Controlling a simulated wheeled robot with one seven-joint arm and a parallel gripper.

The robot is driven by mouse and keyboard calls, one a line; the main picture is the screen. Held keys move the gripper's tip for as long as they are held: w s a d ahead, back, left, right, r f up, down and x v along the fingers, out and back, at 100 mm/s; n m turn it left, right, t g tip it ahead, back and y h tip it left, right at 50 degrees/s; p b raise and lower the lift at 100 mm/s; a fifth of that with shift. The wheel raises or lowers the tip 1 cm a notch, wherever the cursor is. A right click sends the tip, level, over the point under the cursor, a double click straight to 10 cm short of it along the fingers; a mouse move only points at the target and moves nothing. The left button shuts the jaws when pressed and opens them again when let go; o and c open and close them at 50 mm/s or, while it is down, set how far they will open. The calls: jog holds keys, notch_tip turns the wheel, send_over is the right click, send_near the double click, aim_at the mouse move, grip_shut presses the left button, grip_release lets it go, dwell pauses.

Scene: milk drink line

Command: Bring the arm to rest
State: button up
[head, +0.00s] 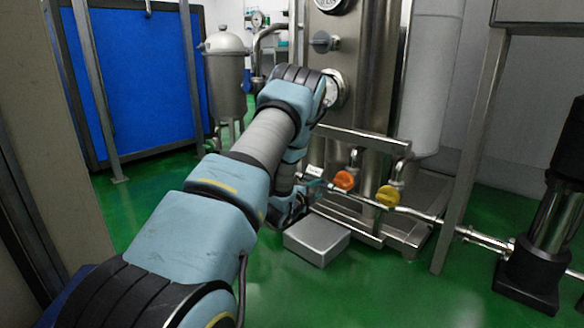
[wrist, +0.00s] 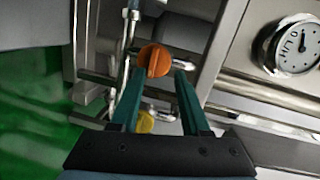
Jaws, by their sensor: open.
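My arm reaches forward in the head view, its elbow raised and its lower part hanging down in front of the steel machine (head: 362,60). My gripper (wrist: 154,74) is open, with its two green fingers apart in the wrist view. In that view an orange knob (wrist: 154,60) shows beyond and between the fingertips. I cannot tell whether a finger touches it. In the head view the orange knob (head: 345,180) is on the pipework just right of my gripper, which is mostly hidden by my arm.
A yellow knob (head: 388,196) sits right of the orange one, on a low pipe (head: 425,215). A grey metal box (head: 317,239) lies on the green floor below. A dial gauge (wrist: 296,46) is at the right in the wrist view. Open floor lies at the front.

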jog(key=s+a+r+n+g+y+p, duration=0.2)
jog(key=s+a+r+n+y, duration=0.15)
jog(key=a+r+n, duration=0.3)
jog(key=s+a+r+n+g+y+p, duration=0.1)
jog(key=s+a+r+n+y+p, duration=0.15)
jog(key=a+r+n+y, duration=0.45)
jog(key=s+a+r+n+g+p, duration=0.1)
jog(key=s+a+r+n+g, duration=0.15)
jog(key=s, duration=0.75)
jog(key=s+a+r+n+g+p, duration=0.1)
jog(key=s+a+r+n+g, duration=0.2)
jog(key=s, duration=0.7)
jog(key=s+a+r+n+g+p, duration=0.1)
jog(key=s+a+r+n+g, duration=0.2)
jog(key=s, duration=0.6)
notch_tip(320, 180, up, 36)
jog(key=n+p, duration=0.1)
jog(key=p, duration=3.6)
jog(key=shift+f, duration=0.2)
jog(key=shift+d+h, duration=0.1)
jog(key=shift+h, duration=0.15)
